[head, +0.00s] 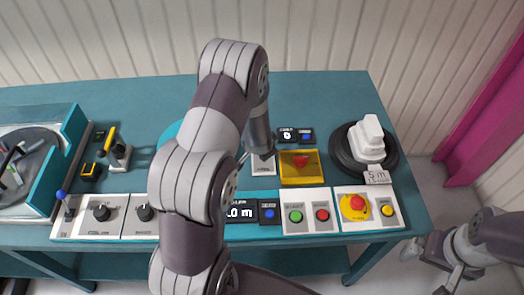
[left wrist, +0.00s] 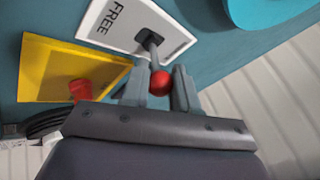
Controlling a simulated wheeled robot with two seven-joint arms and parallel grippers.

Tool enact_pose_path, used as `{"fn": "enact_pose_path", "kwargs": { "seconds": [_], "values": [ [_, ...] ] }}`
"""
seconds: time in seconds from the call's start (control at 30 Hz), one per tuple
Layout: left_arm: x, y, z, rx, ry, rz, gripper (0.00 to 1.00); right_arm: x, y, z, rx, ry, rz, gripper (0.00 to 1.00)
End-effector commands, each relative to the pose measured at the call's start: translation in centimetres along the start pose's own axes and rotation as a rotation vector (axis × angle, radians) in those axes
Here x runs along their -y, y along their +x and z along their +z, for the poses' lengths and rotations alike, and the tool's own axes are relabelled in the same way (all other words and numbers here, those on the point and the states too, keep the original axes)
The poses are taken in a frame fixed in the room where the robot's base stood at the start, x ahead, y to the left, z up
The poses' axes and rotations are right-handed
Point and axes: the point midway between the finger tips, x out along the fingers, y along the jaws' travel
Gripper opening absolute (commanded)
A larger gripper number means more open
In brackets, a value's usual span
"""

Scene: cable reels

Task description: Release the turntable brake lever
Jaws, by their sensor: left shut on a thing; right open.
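The brake lever is a thin grey stem with a red ball knob (left wrist: 160,83), rising from a dark slot in a white plate (left wrist: 124,24) marked FREE in the left wrist view. My left gripper (left wrist: 157,88) is shut on the knob, one finger on each side of it. In the head view the lever plate (head: 263,168) is partly hidden by my left arm. My right gripper (head: 455,270) is open and empty, off the bench's right front corner.
A yellow box with a red mushroom button (head: 301,161) sits right beside the lever plate. Control panels with knobs and buttons (head: 307,214) line the bench's front edge. A black disc with a white spool (head: 366,143) stands at the back right. A tray (head: 62,155) is far left.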

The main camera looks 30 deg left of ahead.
Motion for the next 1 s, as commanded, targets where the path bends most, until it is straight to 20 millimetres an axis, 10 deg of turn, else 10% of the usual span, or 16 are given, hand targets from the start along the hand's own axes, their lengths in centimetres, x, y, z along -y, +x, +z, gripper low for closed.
{"fn": "enact_pose_path", "kwargs": {
  "seconds": [0.87, 0.9, 1.0],
  "values": [
    [-1.1, -0.2, 0.5, -0.079, 0.020, -0.116, 0.00, 0.0, 1.9, 0.2, 0.000, 0.000, 0.000, 1.00],
    [-1.1, -0.2, 0.5, -0.079, 0.020, -0.116, 0.38, 0.0, 1.9, 0.2, 0.000, 0.000, 0.000, 1.00],
    [-1.0, -0.2, 0.5, -0.079, 0.019, -0.117, 0.52, 0.0, 1.9, 0.2, 0.000, 0.000, 0.000, 1.00]
  ]
}}
